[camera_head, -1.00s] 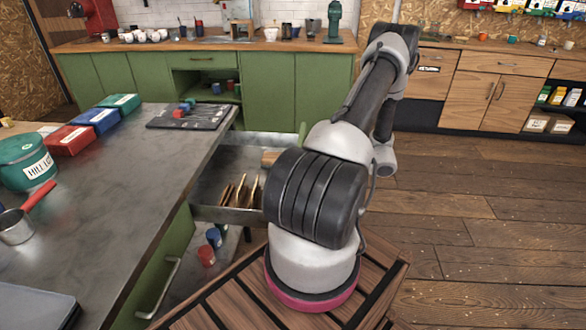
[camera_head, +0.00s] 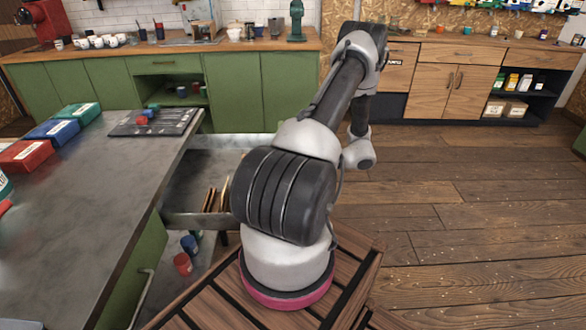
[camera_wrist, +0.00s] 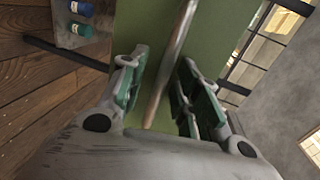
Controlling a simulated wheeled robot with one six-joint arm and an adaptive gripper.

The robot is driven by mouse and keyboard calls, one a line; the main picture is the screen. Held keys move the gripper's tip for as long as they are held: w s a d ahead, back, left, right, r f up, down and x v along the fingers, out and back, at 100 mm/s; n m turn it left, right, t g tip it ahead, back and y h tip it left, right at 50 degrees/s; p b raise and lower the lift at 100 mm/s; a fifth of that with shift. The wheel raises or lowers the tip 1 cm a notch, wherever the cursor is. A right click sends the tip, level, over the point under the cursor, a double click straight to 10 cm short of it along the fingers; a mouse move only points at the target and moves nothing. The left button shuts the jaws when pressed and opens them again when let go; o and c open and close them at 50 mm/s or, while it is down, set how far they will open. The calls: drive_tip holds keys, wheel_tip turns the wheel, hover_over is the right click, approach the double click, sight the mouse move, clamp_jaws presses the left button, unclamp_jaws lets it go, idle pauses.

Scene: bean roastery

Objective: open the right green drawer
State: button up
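An open drawer (camera_head: 190,219) with grey metal walls sticks out from the right side of the metal-topped counter in the head view. Its front is hidden behind my arm, so I cannot confirm there which drawer it is. In the wrist view a green panel (camera_wrist: 223,45) fills the middle, with a long metal bar handle (camera_wrist: 177,42) across it. My gripper (camera_wrist: 160,78) is open, its two fingers on either side of the handle with gaps visible. The gripper is hidden in the head view.
Thin wooden pieces (camera_head: 209,200) stand in the drawer. Red and blue cans (camera_head: 183,263) sit low beside the counter. A lower bar handle (camera_head: 143,296) shows on the counter's green side. Wooden floor (camera_head: 470,220) is free to the right.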

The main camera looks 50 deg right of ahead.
drive_tip(key=v, duration=1.2)
idle(0.5)
